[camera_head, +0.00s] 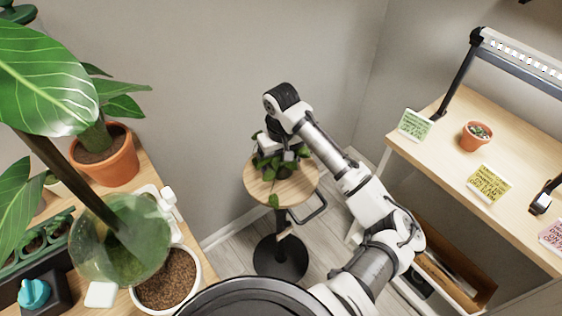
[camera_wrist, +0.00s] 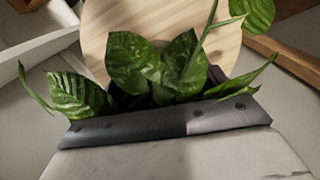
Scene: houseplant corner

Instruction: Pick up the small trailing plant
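The small trailing plant (camera_head: 265,163) has green heart-shaped leaves and sits on a small round wooden stand (camera_head: 300,190). One leaf hangs over the stand's front edge. My gripper (camera_head: 277,150) is right at the plant, reaching down over it, with leaves showing around it. In the wrist view, the plant's leaves (camera_wrist: 150,65) stick out beyond the dark edge of my gripper (camera_wrist: 165,124), with the wooden stand top (camera_wrist: 95,40) behind. The plant's pot and my fingertips are hidden, so I cannot tell whether the fingers are open or shut on anything.
A bench at left holds a terracotta potted plant (camera_head: 112,168), a soil-filled white pot (camera_head: 168,278) and a green glass vessel (camera_head: 120,240). A shelf at right carries a small succulent (camera_head: 477,135) and cards (camera_head: 489,185). The wall stands close behind the stand.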

